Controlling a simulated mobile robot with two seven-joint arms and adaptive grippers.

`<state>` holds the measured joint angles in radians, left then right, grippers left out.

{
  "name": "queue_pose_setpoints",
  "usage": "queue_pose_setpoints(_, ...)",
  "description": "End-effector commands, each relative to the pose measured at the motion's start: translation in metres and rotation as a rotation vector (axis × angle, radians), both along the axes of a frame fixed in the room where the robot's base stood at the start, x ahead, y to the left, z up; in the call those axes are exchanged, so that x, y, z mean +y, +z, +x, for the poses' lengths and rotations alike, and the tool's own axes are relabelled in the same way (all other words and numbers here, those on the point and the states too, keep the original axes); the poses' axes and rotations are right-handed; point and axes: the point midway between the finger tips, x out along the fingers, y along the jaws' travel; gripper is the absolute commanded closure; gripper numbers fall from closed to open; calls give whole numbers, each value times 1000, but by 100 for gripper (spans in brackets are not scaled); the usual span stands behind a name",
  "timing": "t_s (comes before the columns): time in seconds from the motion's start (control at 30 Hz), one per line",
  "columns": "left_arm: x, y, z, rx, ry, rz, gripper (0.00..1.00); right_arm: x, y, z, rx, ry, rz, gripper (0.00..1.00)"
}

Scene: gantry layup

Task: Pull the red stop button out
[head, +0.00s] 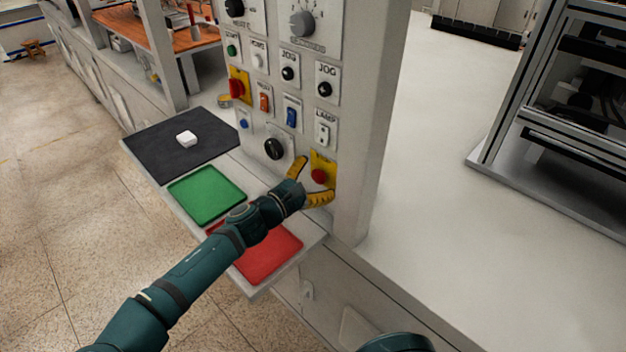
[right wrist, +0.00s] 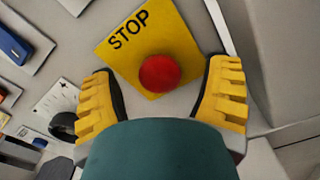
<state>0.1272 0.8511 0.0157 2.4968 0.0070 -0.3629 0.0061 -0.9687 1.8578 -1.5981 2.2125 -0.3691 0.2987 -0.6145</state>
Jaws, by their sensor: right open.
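The red stop button (head: 320,176) is a round red knob on a yellow plate at the lower right of the upright control panel. In the right wrist view the red button (right wrist: 159,73) sits below the word STOP on its yellow plate (right wrist: 177,42). My right gripper (head: 316,178) is open in front of it, with one yellow finger on each side of the button. In the right wrist view both fingers of the gripper (right wrist: 163,85) stand apart from the button, with a gap on each side. Whether the button is pressed in I cannot tell. My left gripper is not in view.
The panel (head: 362,120) carries several other switches and knobs, including a black rotary knob (head: 275,149), a LAMP switch (head: 324,132) and another red control (head: 237,88). Below lie a green tray (head: 206,194), a red tray (head: 268,256) and a dark mat (head: 160,150) with a white block (head: 186,138).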

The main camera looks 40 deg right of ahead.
Motion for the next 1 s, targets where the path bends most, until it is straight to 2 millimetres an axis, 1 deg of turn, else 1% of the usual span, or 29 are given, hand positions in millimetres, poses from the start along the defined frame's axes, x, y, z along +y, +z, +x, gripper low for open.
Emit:
queue_pose_setpoints(0.53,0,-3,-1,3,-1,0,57,-1,0,-2,0,2,0,23)
queue_pose_setpoints(0.57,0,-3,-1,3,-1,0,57,-1,0,-2,0,2,0,30)
queue_pose_setpoints(0.6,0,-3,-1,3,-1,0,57,-1,0,-2,0,2,0,44)
queue_pose_setpoints(0.67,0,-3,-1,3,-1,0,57,-1,0,-2,0,2,0,65)
queue_pose_setpoints(0.7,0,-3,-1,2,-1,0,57,-1,0,-2,0,2,0,79)
queue_pose_setpoints(0.73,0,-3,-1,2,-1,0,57,-1,0,-2,0,2,0,89)
queue_pose_setpoints(0.77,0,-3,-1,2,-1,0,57,-1,0,-2,0,2,0,95)
queue_pose_setpoints(1.0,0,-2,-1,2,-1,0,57,0,0,-2,0,2,0,96)
